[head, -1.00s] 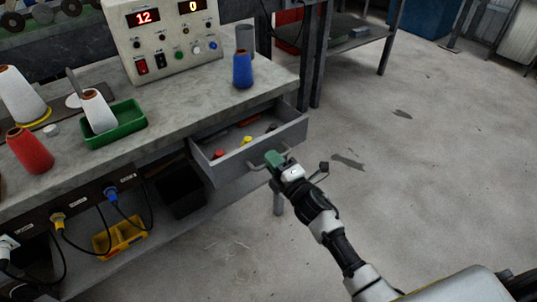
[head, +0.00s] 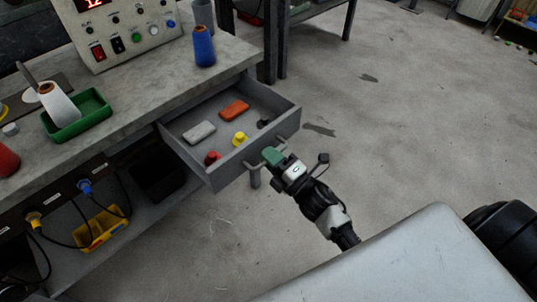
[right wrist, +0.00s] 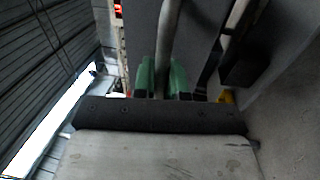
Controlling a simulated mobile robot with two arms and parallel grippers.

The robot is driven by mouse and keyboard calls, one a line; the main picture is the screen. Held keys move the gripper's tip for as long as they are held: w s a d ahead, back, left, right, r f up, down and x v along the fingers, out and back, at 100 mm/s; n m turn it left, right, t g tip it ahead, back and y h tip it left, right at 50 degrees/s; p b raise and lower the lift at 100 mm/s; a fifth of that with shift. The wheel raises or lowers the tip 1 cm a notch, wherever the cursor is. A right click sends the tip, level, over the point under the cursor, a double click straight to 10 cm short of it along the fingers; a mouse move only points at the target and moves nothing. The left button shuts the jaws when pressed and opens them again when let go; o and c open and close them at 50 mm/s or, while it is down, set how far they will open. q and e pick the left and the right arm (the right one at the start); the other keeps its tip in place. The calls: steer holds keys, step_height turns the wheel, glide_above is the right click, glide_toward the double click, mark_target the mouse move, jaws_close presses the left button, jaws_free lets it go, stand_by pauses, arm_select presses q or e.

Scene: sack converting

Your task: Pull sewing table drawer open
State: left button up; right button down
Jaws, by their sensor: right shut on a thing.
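The grey sewing table drawer (head: 230,172) stands well out from under the grey tabletop (head: 150,75) in the head view. It holds a grey block (head: 199,132), an orange block (head: 234,110), a yellow piece (head: 240,139), a red piece (head: 212,158) and a dark piece (head: 264,123). My right gripper (head: 272,156) is at the drawer's front, its green fingers shut on the bar handle (head: 254,166). In the right wrist view the handle bar (right wrist: 167,45) runs between the two green fingers (right wrist: 161,78). My left gripper is not in view.
On the tabletop are a control box (head: 125,32), a blue thread cone (head: 203,47) and a green tray (head: 78,115) with a white cone. A yellow bin (head: 101,228) sits on the lower shelf. The floor (head: 400,140) to the right is clear.

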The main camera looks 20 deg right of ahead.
steer(key=c, duration=1.2)
jaws_free()
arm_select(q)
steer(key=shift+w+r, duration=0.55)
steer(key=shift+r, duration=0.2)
arm_select(e)
steer(key=v, duration=1.1)
